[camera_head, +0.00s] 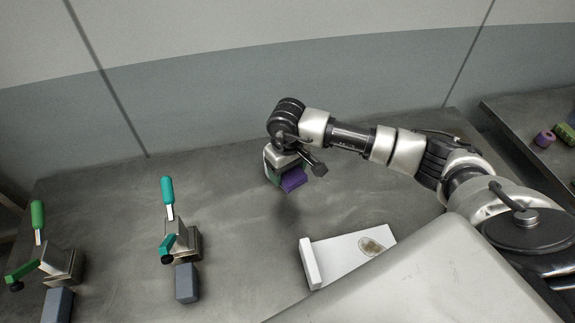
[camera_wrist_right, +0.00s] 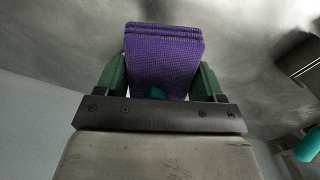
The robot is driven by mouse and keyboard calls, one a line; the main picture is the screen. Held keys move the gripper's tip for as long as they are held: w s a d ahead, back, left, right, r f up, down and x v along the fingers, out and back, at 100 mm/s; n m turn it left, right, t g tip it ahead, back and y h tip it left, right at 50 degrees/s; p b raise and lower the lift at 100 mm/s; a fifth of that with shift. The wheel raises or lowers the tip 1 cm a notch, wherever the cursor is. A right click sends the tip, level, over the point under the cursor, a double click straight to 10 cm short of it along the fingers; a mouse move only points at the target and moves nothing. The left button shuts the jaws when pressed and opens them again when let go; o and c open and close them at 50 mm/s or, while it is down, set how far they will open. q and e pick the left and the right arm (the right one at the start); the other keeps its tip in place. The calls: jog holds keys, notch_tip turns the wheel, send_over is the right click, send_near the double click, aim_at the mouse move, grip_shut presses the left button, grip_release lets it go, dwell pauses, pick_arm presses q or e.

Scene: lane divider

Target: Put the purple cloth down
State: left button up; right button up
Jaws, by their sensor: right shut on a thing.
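The purple cloth (camera_head: 293,180) is a folded, textured pad held in my right gripper (camera_head: 283,172) over the back middle of the grey table (camera_head: 225,190). In the right wrist view the cloth (camera_wrist_right: 165,62) sits between the two green fingers of the right gripper (camera_wrist_right: 160,85), which is shut on it. A dark shadow lies on the table below the cloth. The cloth appears to be above the table, but the exact gap is hard to tell. My left gripper is not seen.
A white board with an upright end (camera_head: 345,255) and a brownish stain lies front right of the cloth. Toggle clamps with teal (camera_head: 167,190) and green (camera_head: 38,213) handles stand at left, with grey blocks (camera_head: 187,283) before them. A side table (camera_head: 540,125) holds small items.

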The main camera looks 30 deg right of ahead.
jog(key=shift+s, duration=0.1)
jog(key=shift+f, duration=0.15)
jog(key=o, duration=0.9)
jog(key=shift+r, duration=0.25)
jog(key=shift+r+b, duration=0.25)
jog(key=shift+b, duration=0.05)
notch_tip(320, 180, up, 11)
jog(key=b, duration=0.3)
jog(key=shift+f, duration=0.2)
jog(key=shift+r, duration=0.35)
